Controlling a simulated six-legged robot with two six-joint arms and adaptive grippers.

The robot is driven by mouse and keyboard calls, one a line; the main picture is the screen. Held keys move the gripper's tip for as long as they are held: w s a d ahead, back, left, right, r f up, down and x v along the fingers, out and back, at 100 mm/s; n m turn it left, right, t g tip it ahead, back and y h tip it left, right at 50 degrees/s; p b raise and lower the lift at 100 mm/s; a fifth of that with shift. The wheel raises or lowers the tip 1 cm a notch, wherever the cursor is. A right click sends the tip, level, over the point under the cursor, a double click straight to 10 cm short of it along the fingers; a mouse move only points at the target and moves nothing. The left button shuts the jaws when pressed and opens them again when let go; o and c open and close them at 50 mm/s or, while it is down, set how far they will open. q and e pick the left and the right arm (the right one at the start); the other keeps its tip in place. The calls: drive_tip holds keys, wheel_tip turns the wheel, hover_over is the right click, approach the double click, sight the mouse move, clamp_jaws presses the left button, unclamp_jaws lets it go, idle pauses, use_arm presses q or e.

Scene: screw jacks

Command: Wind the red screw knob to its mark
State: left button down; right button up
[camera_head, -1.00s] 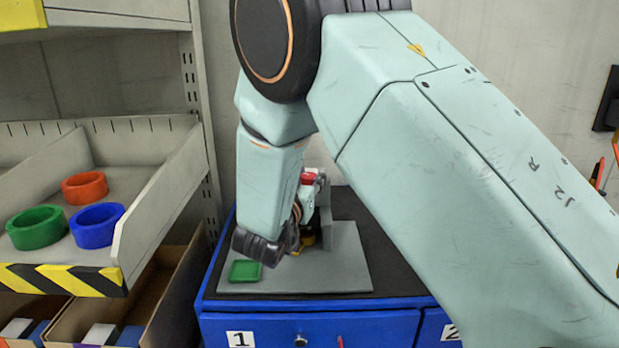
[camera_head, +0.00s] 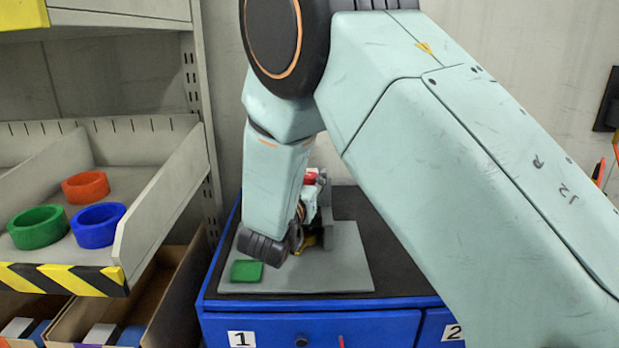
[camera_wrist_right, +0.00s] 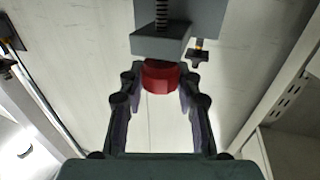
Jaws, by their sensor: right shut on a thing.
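The red screw knob (camera_wrist_right: 160,76) shows in the right wrist view below a grey block (camera_wrist_right: 160,42) with a dark threaded screw (camera_wrist_right: 162,14). My right gripper (camera_wrist_right: 161,83) has its two dark fingers on either side of the knob and is shut on it. In the head view the right forearm hides most of the gripper and the jack. A small red part (camera_head: 311,177) shows there beside the grey upright (camera_head: 326,205); I cannot tell if it is the same knob. I cannot make out the mark. My left gripper is not in view.
A green block (camera_head: 246,271) lies on the grey plate (camera_head: 345,270) on the blue cabinet (camera_head: 380,327). At the left, a shelf tray (camera_head: 160,205) holds orange, green (camera_head: 38,227) and blue rings. A dark-knobbed fitting (camera_wrist_right: 197,54) sits beside the red knob.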

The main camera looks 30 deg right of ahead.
drive_tip(key=shift+s+f+n+t+y, duration=0.1)
drive_tip(key=shift+f+n+t+y, duration=0.2)
drive_tip(key=shift+y, duration=0.1)
